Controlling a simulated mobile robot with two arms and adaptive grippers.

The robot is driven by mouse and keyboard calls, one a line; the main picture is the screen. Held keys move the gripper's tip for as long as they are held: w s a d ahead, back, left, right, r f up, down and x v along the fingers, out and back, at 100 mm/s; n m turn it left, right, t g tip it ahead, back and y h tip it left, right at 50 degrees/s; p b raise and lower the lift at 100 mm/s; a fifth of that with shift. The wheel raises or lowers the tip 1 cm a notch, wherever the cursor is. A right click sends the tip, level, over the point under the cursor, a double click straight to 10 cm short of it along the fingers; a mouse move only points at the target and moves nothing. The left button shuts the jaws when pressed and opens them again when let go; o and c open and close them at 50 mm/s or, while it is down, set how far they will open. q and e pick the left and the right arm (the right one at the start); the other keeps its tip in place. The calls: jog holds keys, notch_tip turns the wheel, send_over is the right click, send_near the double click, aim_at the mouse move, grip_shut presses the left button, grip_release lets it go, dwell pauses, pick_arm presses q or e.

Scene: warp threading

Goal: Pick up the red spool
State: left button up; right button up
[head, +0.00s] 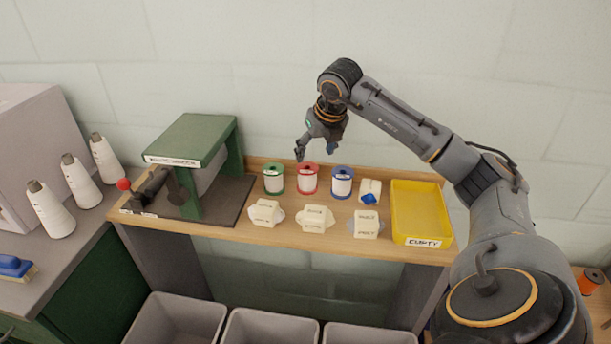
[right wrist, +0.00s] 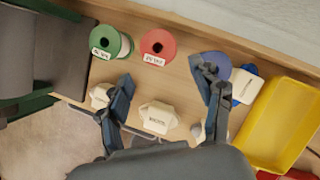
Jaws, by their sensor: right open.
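The red spool (head: 307,182), white thread between red flanges, stands upright on the wooden shelf between the green spool (head: 273,180) and the blue spool (head: 341,183). My right gripper (head: 303,153) hangs just above and behind the spools in the head view, near the red one. In the right wrist view its two fingers (right wrist: 167,82) are spread wide with nothing between them. The red spool (right wrist: 158,45) shows there beyond the gap between the fingertips, apart from both. The right finger partly covers the blue spool (right wrist: 216,66). My left gripper is not seen.
A yellow tray (head: 421,208) is at the shelf's right end. A green-topped machine (head: 192,143) is on the left. Grey bins (head: 270,333) stand below. White cones (head: 82,183) stand farther left.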

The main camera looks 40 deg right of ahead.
aim_at(310, 170)
jog(key=p+x, duration=0.1)
jog(key=x, duration=0.7)
jog(key=shift+w+f+p, duration=0.3)
jog(key=shift+f, duration=0.15)
jog(key=p+x, duration=0.1)
jog(key=x, duration=0.3)
jog(key=shift+w+d+f, duration=0.1)
jog(key=shift+w, duration=0.15)
jog(key=shift+c, duration=0.4)
jog(key=c, duration=0.9)
